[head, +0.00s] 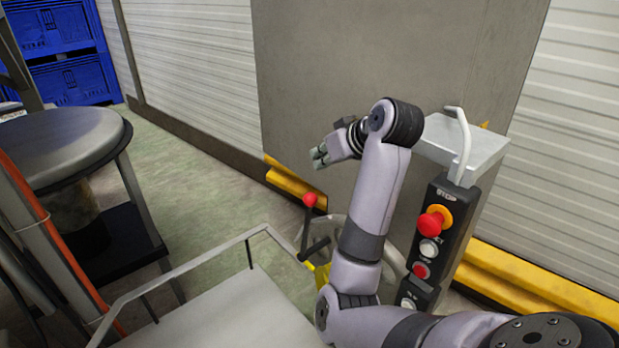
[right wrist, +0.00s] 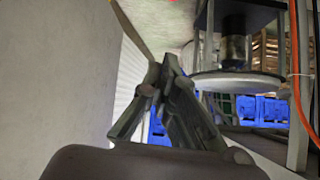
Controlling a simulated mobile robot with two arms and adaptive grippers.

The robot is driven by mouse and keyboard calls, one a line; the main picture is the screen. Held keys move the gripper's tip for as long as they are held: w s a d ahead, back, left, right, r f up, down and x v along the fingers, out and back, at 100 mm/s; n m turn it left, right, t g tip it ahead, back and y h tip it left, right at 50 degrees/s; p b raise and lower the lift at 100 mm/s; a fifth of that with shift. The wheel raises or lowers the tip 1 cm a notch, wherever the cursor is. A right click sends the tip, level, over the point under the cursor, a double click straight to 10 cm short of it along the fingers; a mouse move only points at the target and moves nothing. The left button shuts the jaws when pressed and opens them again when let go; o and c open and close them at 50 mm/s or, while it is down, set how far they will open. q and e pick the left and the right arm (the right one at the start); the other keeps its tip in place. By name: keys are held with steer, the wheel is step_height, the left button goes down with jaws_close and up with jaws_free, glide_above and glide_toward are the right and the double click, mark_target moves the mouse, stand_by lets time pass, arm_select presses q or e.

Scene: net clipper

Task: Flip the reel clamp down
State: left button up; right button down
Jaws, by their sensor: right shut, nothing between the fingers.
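I cannot tell for sure which part is the reel clamp. A lever with a red ball knob (head: 310,200) stands upright in the middle of the head view, beside a short black handle (head: 314,249) and a yellow part (head: 320,274). My right gripper (head: 319,157) is shut and empty, above and slightly right of the red knob, apart from it. Its fingers (right wrist: 160,78) meet in the right wrist view. My arm hides part of a grey wheel (head: 345,232) behind the lever. My left gripper is not in view.
A control box (head: 444,243) with a red stop button stands right of my arm. A metal rail (head: 190,265) runs at the front. A round-topped stand (head: 72,145) is at left, with blue crates (head: 65,80) behind. A grey wall (head: 320,60) stands behind the gripper.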

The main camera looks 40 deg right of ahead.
arm_select(q)
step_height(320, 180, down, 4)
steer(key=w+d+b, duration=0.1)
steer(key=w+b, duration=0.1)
steer(key=b, duration=0.2)
arm_select(e)
steer(key=x, duration=0.4)
steer(key=shift+d+f, duration=0.15)
steer(key=shift+d, duration=0.1)
steer(key=p+x, duration=0.3)
steer(key=x, duration=0.4)
steer(key=s, duration=0.1)
steer(key=s+f+p, duration=0.1)
steer(key=s+p, duration=0.1)
steer(key=shift+s+a+f, duration=0.25)
steer(key=shift+s+a, duration=0.05)
steer(key=shift+s, duration=0.1)
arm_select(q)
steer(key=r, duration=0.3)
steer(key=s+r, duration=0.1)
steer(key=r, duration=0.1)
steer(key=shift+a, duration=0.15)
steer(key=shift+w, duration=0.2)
arm_select(e)
steer(key=shift+w+d+f, duration=0.1)
steer(key=shift+w+f, duration=0.05)
